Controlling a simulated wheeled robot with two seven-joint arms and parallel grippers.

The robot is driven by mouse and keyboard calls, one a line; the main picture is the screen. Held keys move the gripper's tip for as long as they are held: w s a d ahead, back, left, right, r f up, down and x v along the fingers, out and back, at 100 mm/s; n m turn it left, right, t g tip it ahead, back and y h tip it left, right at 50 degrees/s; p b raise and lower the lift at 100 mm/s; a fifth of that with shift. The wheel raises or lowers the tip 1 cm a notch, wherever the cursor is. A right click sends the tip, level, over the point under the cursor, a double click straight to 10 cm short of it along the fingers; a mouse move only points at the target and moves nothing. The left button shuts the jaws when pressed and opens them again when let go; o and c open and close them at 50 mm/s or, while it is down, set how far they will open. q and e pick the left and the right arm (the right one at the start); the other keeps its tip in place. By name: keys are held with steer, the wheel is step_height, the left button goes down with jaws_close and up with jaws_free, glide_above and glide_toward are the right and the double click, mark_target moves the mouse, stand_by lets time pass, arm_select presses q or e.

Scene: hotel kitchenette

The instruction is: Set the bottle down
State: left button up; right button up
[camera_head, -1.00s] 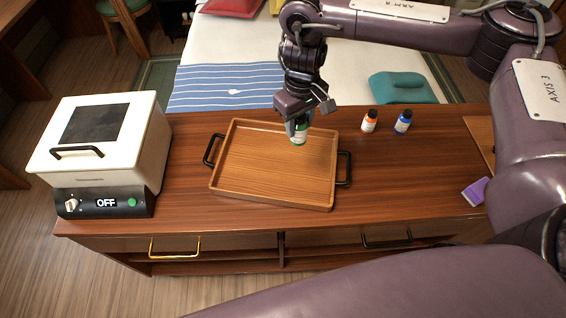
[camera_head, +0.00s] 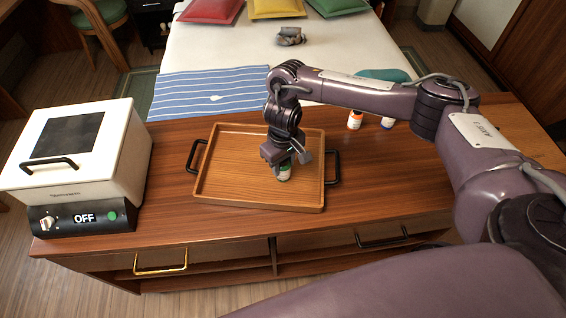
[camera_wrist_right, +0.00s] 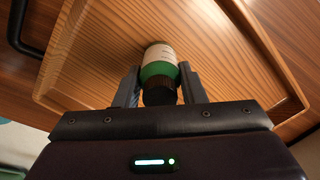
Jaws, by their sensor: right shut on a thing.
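The bottle (camera_head: 284,172) is green with a white label and a dark cap. My right gripper (camera_head: 285,160) is shut on it over the right part of the wooden tray (camera_head: 228,180). In the right wrist view the bottle (camera_wrist_right: 159,66) sits between the two fingers (camera_wrist_right: 158,88), its cap toward the gripper and its base toward the tray floor (camera_wrist_right: 100,60). I cannot tell whether its base touches the tray. My left gripper is not in view.
A white appliance (camera_head: 75,155) reading OFF stands on the left of the counter. The tray has black handles (camera_head: 333,168). The left part of the tray is empty.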

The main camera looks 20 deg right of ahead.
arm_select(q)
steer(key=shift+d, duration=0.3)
arm_select(e)
steer(key=o, duration=1.1)
steer(key=shift+f, duration=0.1)
arm_select(q)
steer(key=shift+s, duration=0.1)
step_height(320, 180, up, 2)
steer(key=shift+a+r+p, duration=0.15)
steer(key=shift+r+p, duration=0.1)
steer(key=shift+p, duration=0.95)
arm_select(e)
step_height(320, 180, up, 12)
steer(key=shift+r, duration=0.2)
steer(key=shift+f, duration=0.1)
